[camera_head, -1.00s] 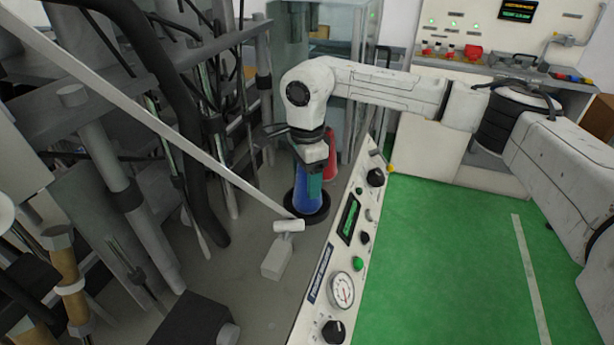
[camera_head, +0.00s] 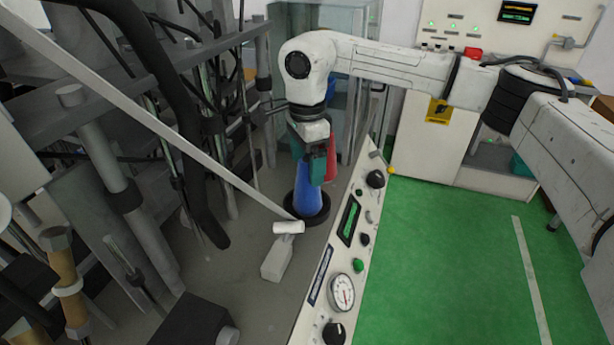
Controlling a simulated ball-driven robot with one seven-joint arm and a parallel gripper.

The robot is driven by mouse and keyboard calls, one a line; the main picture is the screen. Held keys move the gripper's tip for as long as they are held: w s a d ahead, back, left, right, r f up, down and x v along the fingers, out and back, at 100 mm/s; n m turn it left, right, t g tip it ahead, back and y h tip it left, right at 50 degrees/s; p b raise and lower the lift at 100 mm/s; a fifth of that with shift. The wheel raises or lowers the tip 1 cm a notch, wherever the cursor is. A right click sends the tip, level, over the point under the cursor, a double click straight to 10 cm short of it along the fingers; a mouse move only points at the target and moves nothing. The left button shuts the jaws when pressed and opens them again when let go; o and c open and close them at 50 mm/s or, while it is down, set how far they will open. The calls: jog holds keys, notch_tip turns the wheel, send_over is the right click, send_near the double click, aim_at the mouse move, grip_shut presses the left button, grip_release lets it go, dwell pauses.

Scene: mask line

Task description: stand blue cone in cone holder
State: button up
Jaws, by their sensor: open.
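The blue cone (camera_head: 308,197) stands upright in the black round cone holder (camera_head: 320,215) on the grey machine deck, just left of the control panel. My gripper (camera_head: 314,172) is above the cone, pointing down, with its teal fingers around or just over the cone's top. The fingers are open. The exact gap between the fingers and the cone is hard to tell.
A red cone-like object (camera_head: 331,160) stands just behind my gripper. The control panel (camera_head: 341,255) with knobs and a gauge runs along the right. A white lever (camera_head: 278,262) stands in front of the holder. Bars and hoses crowd the left.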

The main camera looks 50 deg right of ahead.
notch_tip(320, 180, up, 7)
jog(key=shift+r, duration=0.1)
jog(key=shift+r, duration=0.1)
dwell(0.6)
